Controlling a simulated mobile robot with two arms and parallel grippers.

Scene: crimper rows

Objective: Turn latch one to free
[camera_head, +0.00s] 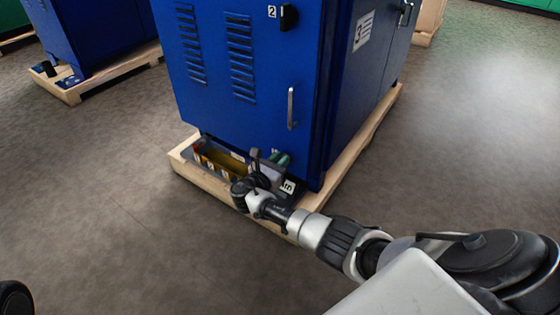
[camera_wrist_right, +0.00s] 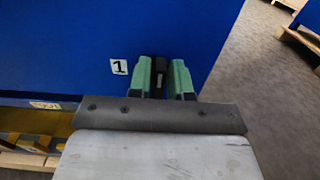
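In the right wrist view, a black handle (camera_wrist_right: 160,74), which I take to be latch one, stands upright on the blue cabinet face, just right of a white label "1" (camera_wrist_right: 119,66). My right gripper (camera_wrist_right: 166,76) has its two green fingers on either side of this handle. The handle nearly fills the gap; whether the fingers press on it is not clear. In the head view my right gripper (camera_head: 279,160) is low at the front of the blue cabinet (camera_head: 240,110), and the arm hides latch one. My left gripper is not in view.
A black latch (camera_head: 289,17) beside a label "2" (camera_head: 271,12) is high on the cabinet. A metal door handle (camera_head: 291,107) is above my right gripper. The cabinet stands on a wooden pallet (camera_head: 365,135). Another blue cabinet (camera_head: 100,35) stands at left. Floor to the right is clear.

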